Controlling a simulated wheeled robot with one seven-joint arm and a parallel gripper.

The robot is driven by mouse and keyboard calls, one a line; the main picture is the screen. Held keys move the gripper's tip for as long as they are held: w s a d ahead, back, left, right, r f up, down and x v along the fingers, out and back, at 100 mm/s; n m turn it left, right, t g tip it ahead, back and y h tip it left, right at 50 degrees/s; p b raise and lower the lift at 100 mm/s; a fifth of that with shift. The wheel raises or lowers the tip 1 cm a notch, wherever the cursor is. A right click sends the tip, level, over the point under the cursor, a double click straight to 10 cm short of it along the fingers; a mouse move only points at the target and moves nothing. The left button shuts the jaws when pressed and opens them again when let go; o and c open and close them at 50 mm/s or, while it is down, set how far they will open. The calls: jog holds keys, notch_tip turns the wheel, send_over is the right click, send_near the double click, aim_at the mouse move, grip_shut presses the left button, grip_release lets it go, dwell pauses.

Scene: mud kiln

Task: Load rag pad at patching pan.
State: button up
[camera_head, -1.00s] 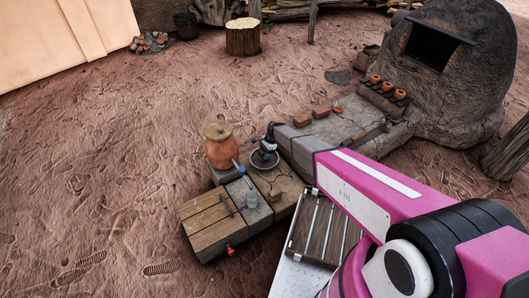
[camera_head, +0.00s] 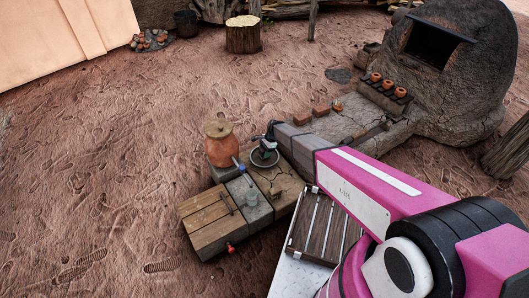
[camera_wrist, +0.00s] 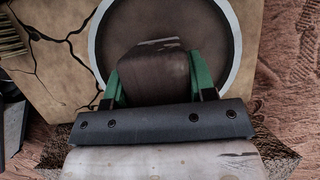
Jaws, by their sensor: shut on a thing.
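The patching pan (camera_head: 258,164) is a round dish with a pale rim on the cracked tan worktop; its rim and brown inside show in the wrist view (camera_wrist: 230,68). My gripper (camera_head: 268,147) is over the pan. In the wrist view its green fingers (camera_wrist: 158,80) are shut on a brown, rounded block (camera_wrist: 150,72), which I take to be the rag pad. The block overlaps the pan's inside in that view. Its underside is hidden, so I cannot tell whether it touches the pan.
A lidded clay pot (camera_head: 219,148) with a blue tap stands left of the pan. Bricks (camera_head: 321,111) and the kiln (camera_head: 440,75) lie behind, to the right. Open ground is left.

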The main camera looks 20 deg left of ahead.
aim_at(262, 149)
jog(key=shift+f, duration=0.4)
dwell(1.3)
jog(key=shift+r, duration=3.55)
